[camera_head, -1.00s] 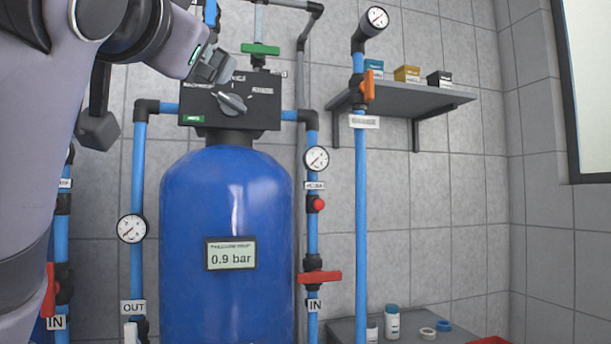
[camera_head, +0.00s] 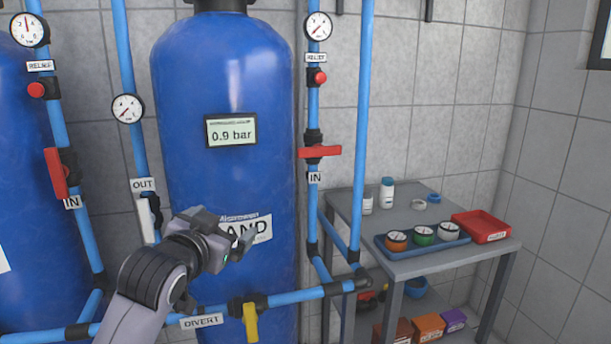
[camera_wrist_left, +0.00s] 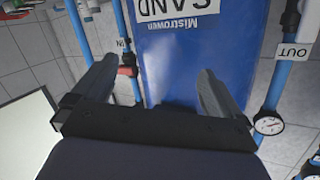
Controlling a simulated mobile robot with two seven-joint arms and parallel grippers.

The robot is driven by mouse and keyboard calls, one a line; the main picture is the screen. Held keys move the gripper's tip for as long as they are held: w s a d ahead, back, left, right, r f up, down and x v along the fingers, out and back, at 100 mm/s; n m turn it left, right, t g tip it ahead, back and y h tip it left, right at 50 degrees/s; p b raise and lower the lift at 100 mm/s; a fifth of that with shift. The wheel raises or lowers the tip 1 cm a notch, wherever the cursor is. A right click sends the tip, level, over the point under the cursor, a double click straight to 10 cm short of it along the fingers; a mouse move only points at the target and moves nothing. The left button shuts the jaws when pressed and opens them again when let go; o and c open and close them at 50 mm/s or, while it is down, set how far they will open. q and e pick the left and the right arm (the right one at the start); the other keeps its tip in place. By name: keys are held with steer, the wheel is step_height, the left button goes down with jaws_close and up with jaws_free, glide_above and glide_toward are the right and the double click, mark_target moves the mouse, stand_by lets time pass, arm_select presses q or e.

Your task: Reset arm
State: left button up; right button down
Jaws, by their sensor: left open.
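My left gripper (camera_head: 245,240) is open and empty in the head view, in front of the lower part of the blue sand tank (camera_head: 225,85). Its arm comes up from the bottom left. The gripper covers part of the tank's white SAND label (camera_head: 262,229). In the left wrist view the two fingers (camera_wrist_left: 158,88) stand wide apart with nothing between them, and the tank (camera_wrist_left: 185,65) is beyond them. My right gripper is not in view.
Blue pipes carry a red IN valve (camera_head: 320,152), a yellow DIVERT valve (camera_head: 250,322) and gauges. A grey table (camera_head: 345,205) at the right holds a blue tray (camera_head: 400,255) of round gauges, bottles and a red tray (camera_head: 482,227). A second blue tank (camera_head: 25,190) stands at the left.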

arm_select(q)
steer(key=s+a+f+n+g+p, duration=0.1)
steer(key=s+f, duration=0.5)
steer(key=f, duration=0.5)
steer(key=s+a+f+n+g+p, duration=0.15)
steer(key=s+f, duration=0.35)
steer(key=f, duration=0.6)
steer(key=s+a+f+g, duration=0.1)
steer(key=s+f, duration=0.5)
steer(key=s, duration=0.4)
steer(key=s+a+f+g+p, duration=0.1)
steer(key=s+a+f, duration=0.1)
steer(key=s+f, duration=0.3)
steer(key=s, duration=0.4)
steer(key=shift+s+f, duration=0.4)
steer(key=shift+n+g, duration=0.25)
steer(key=shift+g, duration=0.1)
